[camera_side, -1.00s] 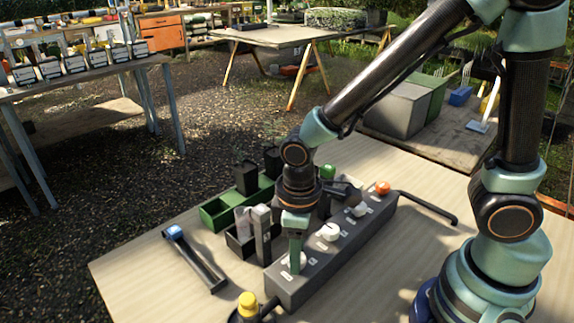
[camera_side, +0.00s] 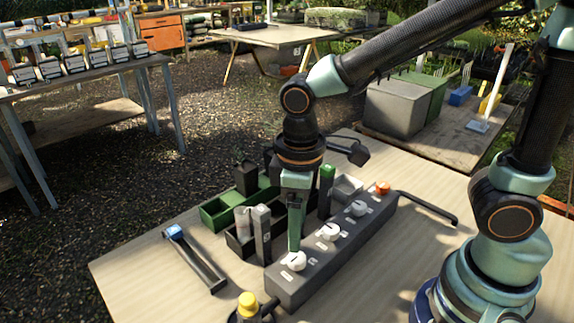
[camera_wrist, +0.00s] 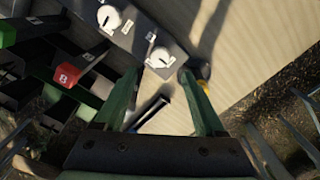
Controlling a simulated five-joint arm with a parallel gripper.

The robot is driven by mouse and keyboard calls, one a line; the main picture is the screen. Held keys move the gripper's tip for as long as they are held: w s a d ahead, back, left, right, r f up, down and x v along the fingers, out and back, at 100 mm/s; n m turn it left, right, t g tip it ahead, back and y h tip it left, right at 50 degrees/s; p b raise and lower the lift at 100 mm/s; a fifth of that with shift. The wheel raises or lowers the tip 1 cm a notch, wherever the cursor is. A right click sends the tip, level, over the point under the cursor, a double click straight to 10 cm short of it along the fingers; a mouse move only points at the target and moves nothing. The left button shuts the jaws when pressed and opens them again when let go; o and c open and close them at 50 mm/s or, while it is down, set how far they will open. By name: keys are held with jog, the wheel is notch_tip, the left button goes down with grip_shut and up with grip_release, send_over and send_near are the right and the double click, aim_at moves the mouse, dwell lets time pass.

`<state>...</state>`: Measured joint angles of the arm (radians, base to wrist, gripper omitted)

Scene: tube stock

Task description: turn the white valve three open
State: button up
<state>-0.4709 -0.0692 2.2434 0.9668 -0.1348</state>
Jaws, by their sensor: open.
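A dark grey valve block (camera_side: 318,262) lies on the table with a row of white round valves. The front-left valve (camera_side: 296,261), the middle valve (camera_side: 329,232) and the far valve (camera_side: 359,208) are in the side view. My gripper (camera_side: 294,248) points down just above the front-left valve, open and empty. In the wrist view this end valve (camera_wrist: 158,57) sits between and beyond my open fingertips (camera_wrist: 160,76), with another white valve (camera_wrist: 109,18) farther up-left. The small labels are too blurred to read surely, and so is the exact knob angle.
An orange knob (camera_side: 383,187) and a black hose (camera_side: 428,207) are at the block's far end. A yellow-capped part (camera_side: 248,304) stands at its near end. Green and black bins with upright tubes stand behind the block. A blue-ended black bar (camera_side: 200,262) lies left.

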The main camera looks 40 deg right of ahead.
jog(key=shift+r, duration=2.4)
jog(key=d+r+m+t, duration=0.2)
jog(key=d+m, duration=0.1)
jog(key=d, duration=0.4)
jog(key=w+d+r+m+t, duration=0.1)
jog(key=d+r+m+t, duration=0.1)
jog(key=d, duration=0.5)
jog(key=shift+r+m+t, duration=0.25)
jog(key=shift+m+t, duration=0.55)
jog(key=shift+m, duration=0.2)
